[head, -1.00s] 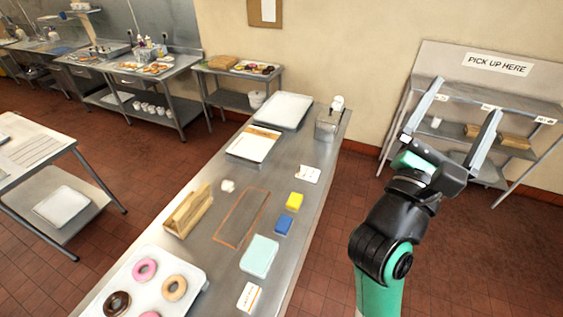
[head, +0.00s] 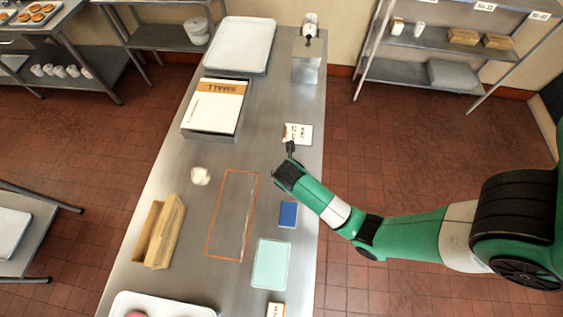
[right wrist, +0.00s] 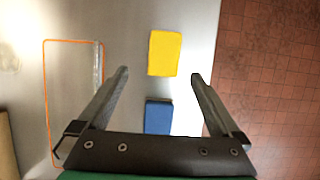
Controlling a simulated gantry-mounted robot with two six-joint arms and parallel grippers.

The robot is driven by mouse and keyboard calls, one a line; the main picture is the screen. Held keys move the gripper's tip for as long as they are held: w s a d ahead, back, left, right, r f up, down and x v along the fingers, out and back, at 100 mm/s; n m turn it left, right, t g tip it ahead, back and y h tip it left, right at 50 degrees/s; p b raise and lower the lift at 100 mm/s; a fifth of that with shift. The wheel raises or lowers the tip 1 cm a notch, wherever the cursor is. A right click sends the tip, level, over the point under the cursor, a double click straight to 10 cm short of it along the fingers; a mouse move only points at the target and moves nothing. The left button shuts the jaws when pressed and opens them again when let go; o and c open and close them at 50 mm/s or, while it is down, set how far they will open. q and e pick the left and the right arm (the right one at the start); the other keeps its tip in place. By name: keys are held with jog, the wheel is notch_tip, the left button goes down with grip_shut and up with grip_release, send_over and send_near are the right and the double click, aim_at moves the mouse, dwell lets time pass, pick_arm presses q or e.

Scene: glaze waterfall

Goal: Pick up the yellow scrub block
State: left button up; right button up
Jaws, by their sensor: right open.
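The yellow scrub block (right wrist: 164,53) lies flat on the steel table in the right wrist view, just beyond the fingertips and between their lines. My right gripper (right wrist: 160,74) is open and empty, above the table. In the head view the right gripper (head: 290,150) hangs over the table's right side, and the arm hides the yellow block. A blue block (head: 288,214) lies on the near side of it; it also shows between the fingers in the right wrist view (right wrist: 158,116). My left gripper is not in view.
An orange-outlined rectangle (head: 232,215) marks the table left of the blocks. The table's right edge is close by.

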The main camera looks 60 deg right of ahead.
jog(key=x, duration=0.2)
jog(key=b+x, duration=0.1)
jog(key=x, duration=0.3)
jog(key=shift+s+d+f, duration=0.1)
jog(key=shift+s+f, duration=0.15)
jog(key=shift+f, duration=0.1)
jog(key=b+x, duration=0.2)
jog(key=x, duration=0.3)
jog(key=shift+s+d+f, duration=0.1)
jog(key=shift+s+d, duration=0.05)
jog(key=shift+d, duration=0.05)
jog(key=c, duration=1.2)
